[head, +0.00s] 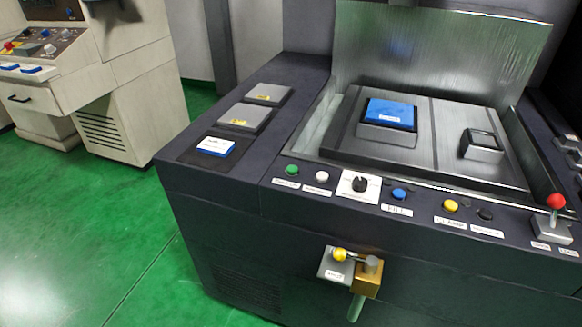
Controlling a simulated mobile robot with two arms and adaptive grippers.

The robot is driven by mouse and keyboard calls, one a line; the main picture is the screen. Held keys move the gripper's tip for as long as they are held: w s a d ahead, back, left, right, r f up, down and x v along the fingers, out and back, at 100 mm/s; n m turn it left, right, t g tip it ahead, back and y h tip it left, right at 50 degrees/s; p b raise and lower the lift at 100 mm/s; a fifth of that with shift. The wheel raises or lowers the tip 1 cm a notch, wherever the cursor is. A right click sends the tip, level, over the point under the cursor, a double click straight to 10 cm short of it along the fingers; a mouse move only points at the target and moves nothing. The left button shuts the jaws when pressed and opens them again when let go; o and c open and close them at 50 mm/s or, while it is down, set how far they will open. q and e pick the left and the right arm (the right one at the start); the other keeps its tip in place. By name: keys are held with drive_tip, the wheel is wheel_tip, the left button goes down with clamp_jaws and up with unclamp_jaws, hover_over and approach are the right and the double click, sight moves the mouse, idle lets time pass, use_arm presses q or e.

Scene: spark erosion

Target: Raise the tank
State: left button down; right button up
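The spark erosion machine (225,205) has a recessed metal work area. A dark grey work table (345,140) sits in it, carrying a blue-topped block (390,113) and a smaller grey block (482,145). A shiny upright metal panel (435,60) stands behind the table; I cannot tell whether it is part of the tank. A red-ball lever (555,205) stands on a plate at the right of the front panel. Neither gripper is in view.
The front panel has green (292,170), white (322,177), blue (399,194), yellow (450,206) and black buttons (485,214), plus a black rotary knob (359,184). Grey plates (268,94) and a blue-white box (216,146) lie on the left deck. Green floor (100,220) is clear at left.

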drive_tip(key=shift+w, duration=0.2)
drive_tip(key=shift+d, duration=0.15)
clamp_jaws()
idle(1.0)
